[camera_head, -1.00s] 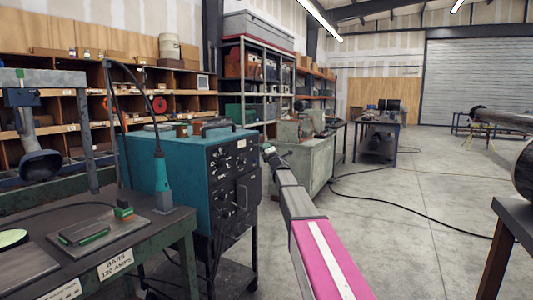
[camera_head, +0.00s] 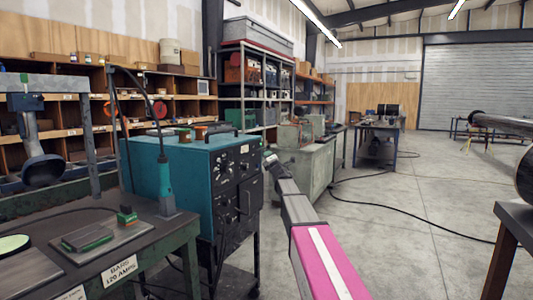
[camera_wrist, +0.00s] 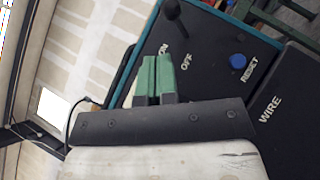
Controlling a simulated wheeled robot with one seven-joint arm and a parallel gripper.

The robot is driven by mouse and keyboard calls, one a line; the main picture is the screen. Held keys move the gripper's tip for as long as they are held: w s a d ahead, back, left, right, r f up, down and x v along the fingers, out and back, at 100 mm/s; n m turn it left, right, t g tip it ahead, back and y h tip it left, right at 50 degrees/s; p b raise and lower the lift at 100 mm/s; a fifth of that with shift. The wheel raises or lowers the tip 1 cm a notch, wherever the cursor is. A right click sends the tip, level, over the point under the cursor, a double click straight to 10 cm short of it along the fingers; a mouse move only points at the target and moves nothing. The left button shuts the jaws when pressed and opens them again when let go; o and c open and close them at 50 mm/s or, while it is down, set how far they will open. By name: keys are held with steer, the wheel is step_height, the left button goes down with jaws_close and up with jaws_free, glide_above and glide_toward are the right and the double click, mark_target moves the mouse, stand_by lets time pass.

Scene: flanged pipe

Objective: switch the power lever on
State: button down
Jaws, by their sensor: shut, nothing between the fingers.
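The teal power cabinet (camera_head: 170,165) has a black front panel with knobs and small white marks. In the wrist view the panel (camera_wrist: 212,40) is close. A black lever with a round knob (camera_wrist: 172,10) sits at the top edge, near white "ON" and "OFF" lettering. My gripper (camera_wrist: 154,62) has green fingers pressed together with nothing between them. In the head view my gripper (camera_head: 269,159) is just right of the cabinet's front; contact cannot be told.
A blue "RESET" button (camera_wrist: 237,61) and "WIRE" lettering lie right of the fingers. A grey-green cabinet (camera_head: 308,170) stands behind my arm. The floor at right is open, with a black cable.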

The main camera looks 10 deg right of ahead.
steer(key=s+d, duration=0.3)
steer(key=s, duration=0.5)
steer(key=shift+s+d+f, duration=0.15)
steer(key=shift+s+f, duration=0.15)
steer(key=shift+s, duration=0.1)
